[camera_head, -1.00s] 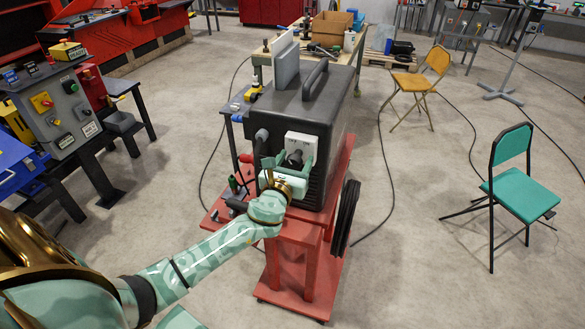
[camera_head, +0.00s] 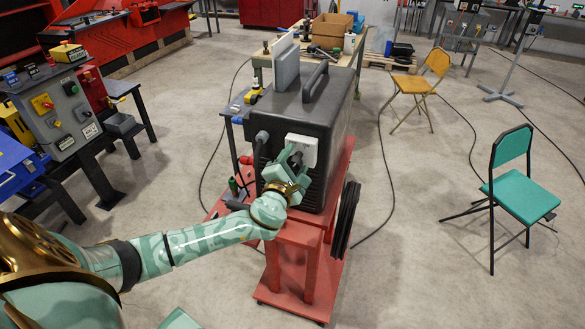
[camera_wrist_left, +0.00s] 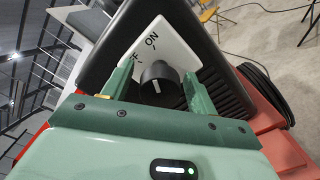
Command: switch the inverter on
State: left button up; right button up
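The inverter (camera_head: 310,105) is a dark box with a handle on top and a white switch panel (camera_head: 305,141) on its front. In the left wrist view the panel (camera_wrist_left: 176,35) shows a tilted "ON" label and a second label partly hidden by a finger. A black rotary knob (camera_wrist_left: 158,84) with a white mark stands between my left gripper's fingers (camera_wrist_left: 159,88). A gap shows between the knob and the left finger; contact at the right finger is unclear. My left gripper (camera_head: 288,165) is open around the knob, rolled relative to the panel. My right gripper is not in view.
The inverter sits on a red cart (camera_head: 300,232) with a coiled black cable (camera_head: 346,218) at its right side. A grey control box (camera_head: 60,112) stands at left, a green chair (camera_head: 520,195) at right. Cables lie across the floor.

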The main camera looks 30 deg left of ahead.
aim_at(292, 167)
pick_arm(q)
jog(key=o, duration=0.9)
jog(key=p+v, duration=0.3)
jog(key=v, duration=0.2)
jog(key=shift+s+d+r, duration=0.1)
jog(key=shift+s, duration=0.3)
jog(key=shift+s+d+p, duration=0.15)
jog(key=shift+s+p, duration=0.2)
jog(key=shift+s, duration=0.3)
